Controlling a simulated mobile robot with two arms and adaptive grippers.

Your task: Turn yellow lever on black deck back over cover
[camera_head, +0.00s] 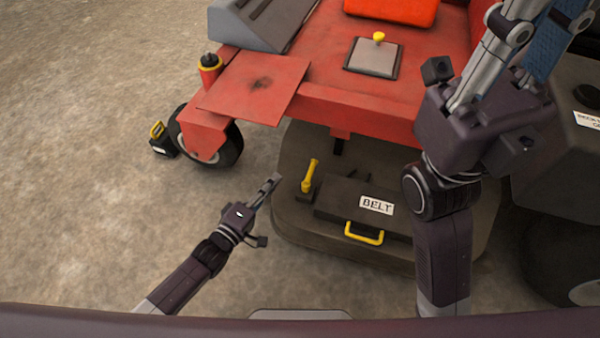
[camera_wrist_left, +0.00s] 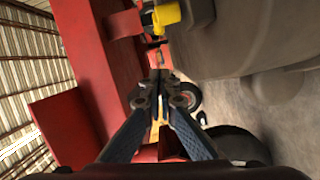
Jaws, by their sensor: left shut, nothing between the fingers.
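The yellow lever (camera_head: 309,176) stands upright on the black deck (camera_head: 290,228), beside the left end of the dark cover (camera_head: 340,198) marked BELT. The cover has a yellow handle (camera_head: 364,236) on its front. My left gripper (camera_head: 274,181) is shut and empty, just left of the lever and apart from it. In the left wrist view its fingertips (camera_wrist_left: 158,80) are together, and a yellow part, seemingly the lever (camera_wrist_left: 166,14), shows at the top edge. My right gripper (camera_head: 535,25) is raised at the upper right; its fingertips run to the picture edge.
The red machine body (camera_head: 340,107) overhangs the back of the deck, with a red plate (camera_head: 255,87) at its left. A yellow-knobbed stick (camera_head: 379,38) stands on a grey plate. A caster wheel (camera_head: 222,148) is behind my left gripper.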

